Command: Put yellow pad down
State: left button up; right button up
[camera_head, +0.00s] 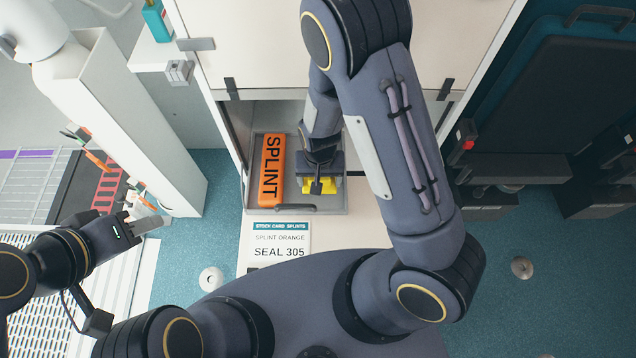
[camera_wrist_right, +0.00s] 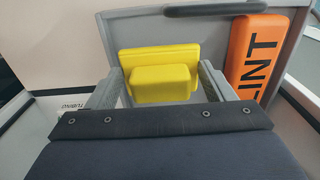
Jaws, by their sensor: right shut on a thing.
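The yellow pad (camera_wrist_right: 162,72) shows between the two fingers of my right gripper (camera_wrist_right: 166,90) in the right wrist view, and the gripper is shut on it. In the head view the pad (camera_head: 322,186) is mostly hidden under my right gripper (camera_head: 321,172), over the right part of a grey tray (camera_head: 294,212). I cannot tell whether it touches the tray floor. An orange splint (camera_head: 271,169) marked SPLINT lies in the tray's left part; it also shows in the wrist view (camera_wrist_right: 254,55). My left gripper (camera_head: 150,222) is at the left, away from the tray; its opening is unclear.
A label card (camera_head: 281,243) reading SPLINT ORANGE, SEAL 305 lies in front of the tray. The tray stands in a cabinet opening between side walls. A white post (camera_head: 140,135) stands to the left. Dark equipment (camera_head: 515,168) stands at the right above blue floor.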

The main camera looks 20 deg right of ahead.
jog(key=shift+w+f, duration=0.6)
jog(key=shift+f, duration=0.25)
jog(key=shift+w+f+b, duration=0.2)
jog(key=shift+f+b, duration=0.7)
jog(key=shift+f, duration=0.7)
jog(key=shift+f, duration=0.15)
jog(key=o, duration=0.9)
